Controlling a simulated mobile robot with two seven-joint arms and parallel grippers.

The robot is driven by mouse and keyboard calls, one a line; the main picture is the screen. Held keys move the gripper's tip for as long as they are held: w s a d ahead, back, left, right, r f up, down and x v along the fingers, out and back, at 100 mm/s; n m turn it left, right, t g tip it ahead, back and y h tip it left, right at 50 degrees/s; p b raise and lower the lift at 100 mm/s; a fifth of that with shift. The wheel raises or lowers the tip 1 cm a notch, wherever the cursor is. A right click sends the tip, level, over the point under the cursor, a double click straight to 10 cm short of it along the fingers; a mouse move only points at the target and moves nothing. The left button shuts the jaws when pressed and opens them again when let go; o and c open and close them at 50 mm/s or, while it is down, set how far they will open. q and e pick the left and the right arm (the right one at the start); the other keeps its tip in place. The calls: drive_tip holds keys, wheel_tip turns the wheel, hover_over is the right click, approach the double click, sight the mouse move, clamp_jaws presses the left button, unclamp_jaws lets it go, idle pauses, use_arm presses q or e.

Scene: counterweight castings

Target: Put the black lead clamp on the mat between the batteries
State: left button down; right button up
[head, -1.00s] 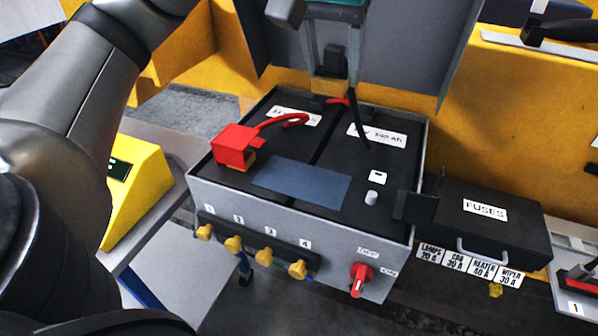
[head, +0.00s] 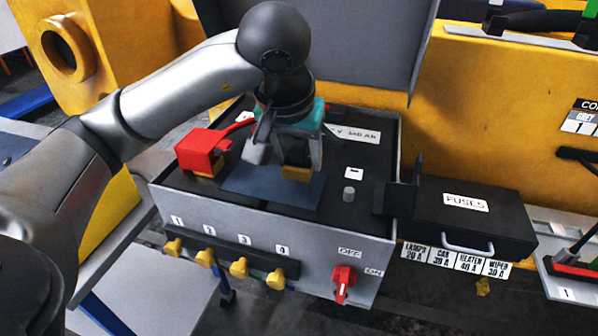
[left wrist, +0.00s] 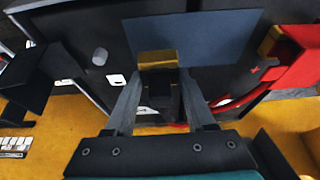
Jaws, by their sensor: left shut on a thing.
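My left gripper (head: 285,158) is shut on the black lead clamp (head: 297,155), which has a brass jaw (head: 296,173) pointing down. The clamp also shows between my fingers in the left wrist view (left wrist: 160,95). The blue-grey mat (head: 243,184) lies flat across the battery tops, and shows in the left wrist view (left wrist: 215,40). The clamp is over the mat's back right part; whether it touches the mat I cannot tell. A bare grey battery post (head: 348,194) stands right of the mat. My right gripper is not in view.
A red clamp (head: 199,152) with a red lead sits left of the mat. The open lid (head: 350,40) rises behind. A row of yellow knobs and a red switch (head: 343,280) are on the box front. A black fuse box (head: 470,215) stands right.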

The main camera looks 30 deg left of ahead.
sight(297, 164)
use_arm(q)
drive_tip(key=shift+f, duration=1.55)
drive_tip(key=shift+f+b, duration=0.25)
drive_tip(key=shift+b, duration=0.25)
drive_tip(key=shift+c, duration=1.2)
unclamp_jaws()
drive_tip(key=shift+r, duration=0.15)
drive_tip(key=shift+r+p, duration=0.15)
drive_tip(key=shift+p, duration=0.25)
drive_tip(key=p+v, duration=0.3)
drive_tip(key=v, duration=0.9)
